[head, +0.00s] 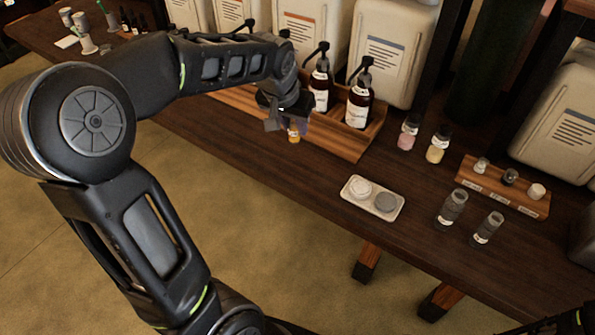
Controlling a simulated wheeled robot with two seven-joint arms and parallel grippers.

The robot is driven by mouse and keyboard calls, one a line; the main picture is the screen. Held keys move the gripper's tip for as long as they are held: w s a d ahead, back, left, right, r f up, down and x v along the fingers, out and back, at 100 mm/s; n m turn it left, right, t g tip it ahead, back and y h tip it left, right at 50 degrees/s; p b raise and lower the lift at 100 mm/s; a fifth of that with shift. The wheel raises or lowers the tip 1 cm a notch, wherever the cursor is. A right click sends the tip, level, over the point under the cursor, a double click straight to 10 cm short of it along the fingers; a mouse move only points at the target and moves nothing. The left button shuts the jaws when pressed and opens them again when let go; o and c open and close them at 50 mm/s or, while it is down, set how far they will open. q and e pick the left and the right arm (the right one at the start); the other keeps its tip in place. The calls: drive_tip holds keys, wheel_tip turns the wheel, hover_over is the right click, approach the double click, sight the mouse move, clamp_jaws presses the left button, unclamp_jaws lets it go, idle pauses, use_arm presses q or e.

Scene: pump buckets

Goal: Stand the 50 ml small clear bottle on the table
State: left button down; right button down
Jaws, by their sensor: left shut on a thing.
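My left gripper (283,112) is over the front edge of the wooden tray, left of the pump bottles. It is shut on a small bottle (294,133) with orange-yellow contents that shows just below the fingers. The gripper hides most of this bottle, and I cannot read a label or tell for sure whether its base touches anything. The dark brown table (320,165) runs beneath. My right gripper is not in view.
Two brown pump bottles (358,105) stand in the wooden tray (345,146). Pink (407,136) and yellow (436,149) bottles stand right of it. A pale tray (372,212) holds two round lids.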

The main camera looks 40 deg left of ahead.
sight(294, 142)
use_arm(q)
drive_tip(key=shift+d, duration=0.15)
drive_tip(key=shift+f, duration=3.1)
drive_tip(key=shift+f, duration=1.85)
drive_tip(key=shift+b, duration=0.3)
drive_tip(key=shift+f, duration=0.25)
drive_tip(key=c, duration=1.1)
unclamp_jaws()
drive_tip(key=shift+r, duration=0.1)
drive_tip(key=shift+r, duration=0.1)
